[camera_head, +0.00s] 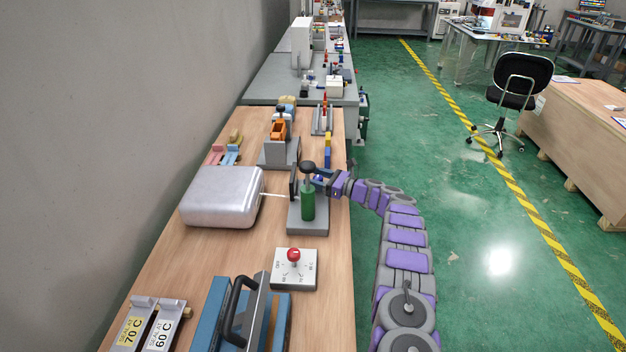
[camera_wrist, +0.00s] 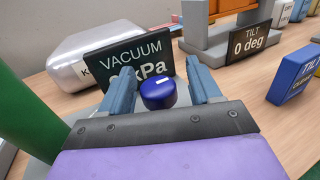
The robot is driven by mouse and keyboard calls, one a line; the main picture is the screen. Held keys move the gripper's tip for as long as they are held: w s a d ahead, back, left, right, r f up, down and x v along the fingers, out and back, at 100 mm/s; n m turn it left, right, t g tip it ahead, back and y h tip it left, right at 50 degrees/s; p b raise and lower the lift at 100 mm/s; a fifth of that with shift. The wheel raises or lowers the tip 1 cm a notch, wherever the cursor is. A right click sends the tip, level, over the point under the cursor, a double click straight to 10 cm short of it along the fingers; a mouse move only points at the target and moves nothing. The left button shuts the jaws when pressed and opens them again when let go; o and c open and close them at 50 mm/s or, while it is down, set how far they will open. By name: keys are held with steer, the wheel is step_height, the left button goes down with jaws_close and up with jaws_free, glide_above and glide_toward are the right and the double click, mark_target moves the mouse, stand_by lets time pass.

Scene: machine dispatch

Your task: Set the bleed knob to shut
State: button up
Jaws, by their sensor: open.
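The bleed knob (camera_wrist: 157,95) is a dark blue round knob with a white mark on top, seen in the wrist view in front of the black VACUUM display (camera_wrist: 135,58). My gripper (camera_wrist: 161,82) is open, with one blue-grey finger on each side of the knob; I cannot tell whether either finger touches it. The finger and knob partly hide the display's reading, which ends in kPa. In the head view my gripper (camera_head: 318,179) is at the vacuum stand (camera_head: 300,224), beside its green pump cylinder (camera_head: 308,203).
A rounded metal box (camera_head: 222,197) stands left of the pump. A panel with a red knob (camera_head: 294,256) and a blue press with a black handle (camera_head: 237,310) are nearer. A TILT display (camera_wrist: 249,42) and a blue block (camera_wrist: 292,76) are beyond. Green floor lies right.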

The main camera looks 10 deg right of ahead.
steer(key=shift+w+a, duration=0.25)
steer(key=shift+a, duration=0.25)
steer(key=shift+c, duration=0.4)
steer(key=shift+r, duration=0.1)
steer(key=c, duration=0.9)
